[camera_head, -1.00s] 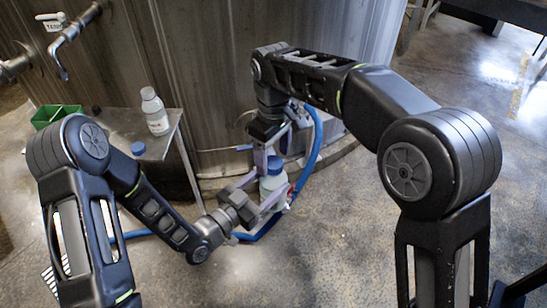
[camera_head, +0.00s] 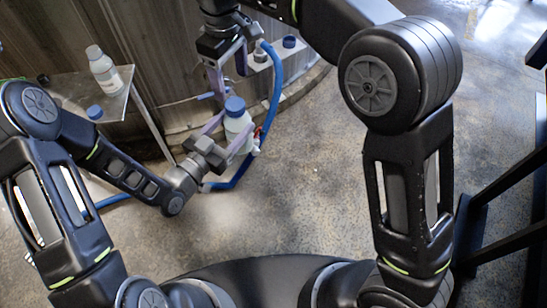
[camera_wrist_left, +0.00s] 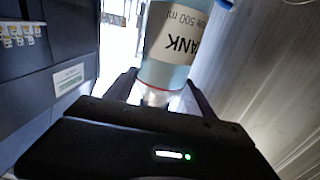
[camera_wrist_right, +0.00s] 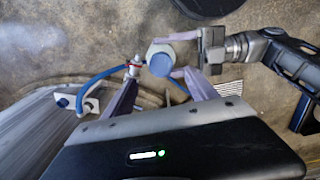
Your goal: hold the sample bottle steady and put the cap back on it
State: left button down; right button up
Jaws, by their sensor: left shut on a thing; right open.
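The sample bottle (camera_head: 238,124), pale and translucent, stands upright in the jaws of my left gripper (camera_head: 230,134). Its blue cap (camera_head: 235,104) sits on top; I cannot tell how tightly. My right gripper (camera_head: 229,88) is open and empty above the cap, its fingers pointing down. In the right wrist view the cap (camera_wrist_right: 160,60) shows from above, beyond and between the open fingers (camera_wrist_right: 160,82). In the left wrist view the labelled bottle (camera_wrist_left: 170,60) rises between the shut jaws (camera_wrist_left: 158,88). Part of the bottle is hidden by the left fingers.
A side table (camera_head: 66,87) at left holds another white bottle (camera_head: 104,72) and a loose blue cap (camera_head: 95,112). The metal tank wall (camera_head: 165,75) is close behind, with a dark blue cap (camera_head: 289,41) on a ledge. A blue hose (camera_head: 273,92) runs behind the bottle.

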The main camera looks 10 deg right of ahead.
jog(key=w+d+f+m+t+h, duration=0.2)
jog(key=w+d+f+t, duration=0.1)
jog(key=w+f, duration=0.55)
jog(key=s+d+f+t, duration=0.1)
jog(key=s+d+f, duration=0.1)
jog(key=d+f, duration=1.65)
jog(key=s+a+f+m+g+y, duration=0.2)
jog(key=s+a+f+m+y, duration=0.25)
jog(key=s+f, duration=0.8)
jog(key=s+a+m+y, duration=0.1)
jog(key=s+a+m, duration=0.2)
jog(key=s, duration=0.6)
jog(key=s+a+m+g, duration=0.1)
jog(key=s+a+m, duration=0.2)
jog(key=s, duration=0.5)
jog(key=shift+s+a+r+y, duration=0.2)
jog(key=shift+s+r+y, duration=0.05)
jog(key=shift+s+y, duration=0.15)
